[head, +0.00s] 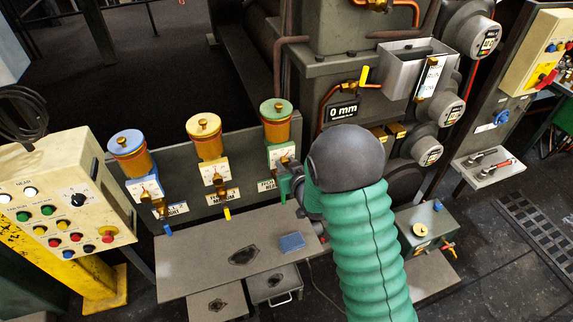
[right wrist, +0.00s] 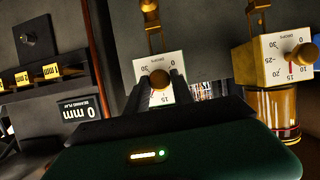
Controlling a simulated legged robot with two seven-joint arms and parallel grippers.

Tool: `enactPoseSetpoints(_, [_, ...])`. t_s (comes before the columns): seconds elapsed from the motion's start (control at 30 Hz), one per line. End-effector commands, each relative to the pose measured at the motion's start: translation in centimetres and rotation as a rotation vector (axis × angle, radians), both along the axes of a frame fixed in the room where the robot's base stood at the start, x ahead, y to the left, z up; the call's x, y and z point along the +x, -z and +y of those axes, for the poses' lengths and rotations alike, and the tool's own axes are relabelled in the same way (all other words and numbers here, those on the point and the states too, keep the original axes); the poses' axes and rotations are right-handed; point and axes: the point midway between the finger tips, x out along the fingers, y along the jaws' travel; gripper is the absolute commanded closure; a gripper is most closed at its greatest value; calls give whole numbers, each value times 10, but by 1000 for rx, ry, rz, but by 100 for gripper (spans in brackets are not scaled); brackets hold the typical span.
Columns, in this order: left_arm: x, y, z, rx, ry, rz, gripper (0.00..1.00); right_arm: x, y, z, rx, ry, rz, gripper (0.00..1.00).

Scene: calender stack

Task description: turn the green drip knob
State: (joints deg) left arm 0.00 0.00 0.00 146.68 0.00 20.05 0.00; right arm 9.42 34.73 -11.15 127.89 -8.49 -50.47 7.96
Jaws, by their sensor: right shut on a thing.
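The green-capped drip oiler (head: 277,112) is the rightmost of three on the grey panel in the head view. Its white dial plate (head: 281,152) sits below the amber cup, and my right arm covers the knob there. In the right wrist view, which is upside down, the brass knob (right wrist: 159,79) stands in front of its white scale plate (right wrist: 150,65). My right gripper (right wrist: 160,86) has its two dark fingers on either side of this knob, shut on it. In the head view the right gripper (head: 289,178) is partly hidden by my arm. My left gripper is out of view.
The yellow-capped oiler (head: 204,128) and blue-capped oiler (head: 127,145) stand to the left. A button console (head: 60,200) is at far left. Machine housing with a "0 mm" display (head: 342,112) rises behind my arm.

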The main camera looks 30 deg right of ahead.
Motion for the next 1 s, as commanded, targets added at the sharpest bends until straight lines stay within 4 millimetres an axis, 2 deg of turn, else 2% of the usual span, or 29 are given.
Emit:
enactPoseSetpoints(0.37, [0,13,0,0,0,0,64,1,3,3,-117,-2,27,100])
enactPoseSetpoints(0.63, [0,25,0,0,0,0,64,1,4,5,-324,-3,79,100])
enactPoseSetpoints(1.0, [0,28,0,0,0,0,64,1,3,7,-597,-5,146,100])
